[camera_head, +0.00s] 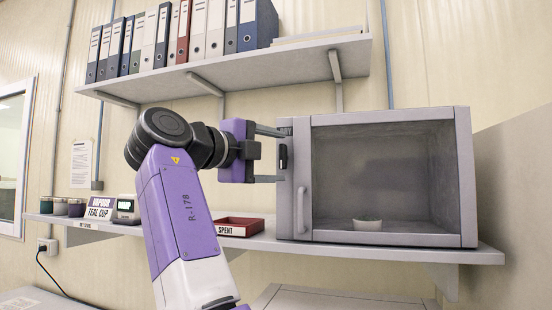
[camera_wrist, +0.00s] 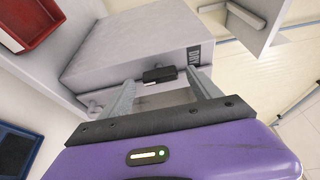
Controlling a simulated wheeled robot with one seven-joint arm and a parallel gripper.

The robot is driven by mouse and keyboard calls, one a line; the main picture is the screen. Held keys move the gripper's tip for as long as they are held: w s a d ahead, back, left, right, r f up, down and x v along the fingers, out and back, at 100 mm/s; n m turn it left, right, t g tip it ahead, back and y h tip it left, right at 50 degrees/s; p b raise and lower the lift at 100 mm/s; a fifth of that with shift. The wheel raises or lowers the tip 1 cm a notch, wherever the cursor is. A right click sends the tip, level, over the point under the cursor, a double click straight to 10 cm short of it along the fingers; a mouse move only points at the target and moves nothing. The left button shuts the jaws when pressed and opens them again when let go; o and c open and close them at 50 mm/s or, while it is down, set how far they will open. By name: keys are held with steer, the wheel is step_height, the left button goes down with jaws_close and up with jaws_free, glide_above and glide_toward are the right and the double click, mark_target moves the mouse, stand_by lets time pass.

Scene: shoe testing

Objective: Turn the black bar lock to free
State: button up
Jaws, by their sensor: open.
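The black bar lock (camera_head: 283,157) is on the left part of the front of a grey cabinet (camera_head: 390,239), beside the glazed door. It looks upright in the head view. In the wrist view the bar (camera_wrist: 160,75) lies crosswise between my fingers. My gripper (camera_head: 271,155) is open, one finger above the bar's level and one below, both reaching toward the cabinet. Whether either finger touches the bar or the cabinet, I cannot tell. The door looks shut, with a vertical handle (camera_head: 300,210).
A red tray (camera_head: 240,227) marked SPENT sits left of the cabinet on the lower shelf (camera_head: 340,250). Farther left are a TEAL CUP sign (camera_head: 100,212), a small device (camera_head: 126,208) and jars. Binders (camera_head: 190,35) fill the upper shelf (camera_head: 260,68) above my arm.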

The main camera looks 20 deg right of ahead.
steer(key=b+v, duration=0.2)
steer(key=v, duration=0.5)
stand_by(0.4)
